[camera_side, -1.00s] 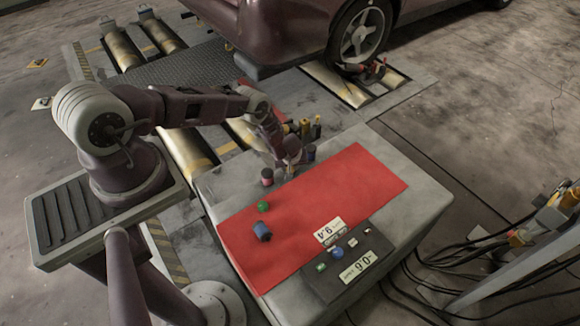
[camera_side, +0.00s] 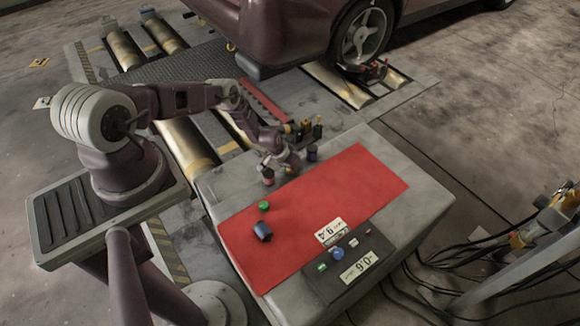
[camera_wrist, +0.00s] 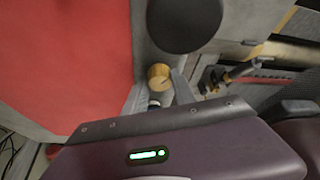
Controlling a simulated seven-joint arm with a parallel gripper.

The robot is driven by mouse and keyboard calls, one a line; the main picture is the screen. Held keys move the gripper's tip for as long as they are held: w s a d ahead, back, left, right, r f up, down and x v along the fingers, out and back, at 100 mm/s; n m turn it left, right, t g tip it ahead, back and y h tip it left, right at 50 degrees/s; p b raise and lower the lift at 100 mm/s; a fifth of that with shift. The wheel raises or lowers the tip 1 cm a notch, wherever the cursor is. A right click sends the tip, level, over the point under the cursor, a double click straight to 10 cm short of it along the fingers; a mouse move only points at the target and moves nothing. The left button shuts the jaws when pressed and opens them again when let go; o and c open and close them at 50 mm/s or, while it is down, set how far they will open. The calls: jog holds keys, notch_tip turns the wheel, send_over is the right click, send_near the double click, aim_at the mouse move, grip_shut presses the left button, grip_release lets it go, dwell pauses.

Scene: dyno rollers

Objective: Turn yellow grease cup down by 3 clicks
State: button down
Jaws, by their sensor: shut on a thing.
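The yellow grease cup (camera_wrist: 158,74) shows in the wrist view as a small yellow round cap with a dark mark on it. My gripper (camera_wrist: 158,88) has one finger on each side of it and is shut on it. In the side view my gripper (camera_side: 281,163) is low at the table's back left edge, between a pink cup (camera_side: 268,177) and a dark purple cup (camera_side: 312,153). The yellow cup is hidden behind my gripper there. A large dark round shape (camera_wrist: 183,22) is close above the yellow cup in the wrist view.
A red mat (camera_side: 340,190) covers much of the grey table (camera_side: 405,235). A green piece (camera_side: 264,206) and a blue cylinder (camera_side: 262,232) lie on its left part. A dark panel (camera_side: 345,265) with buttons and number labels is at the front. Small yellow and black parts (camera_side: 307,128) stand behind.

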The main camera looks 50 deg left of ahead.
aim_at(285, 177)
dwell(0.5)
jog(key=c, duration=1)
grip_release()
jog(key=shift+c, duration=0.2)
jog(key=v, duration=0.7)
jog(key=shift+a, duration=0.1)
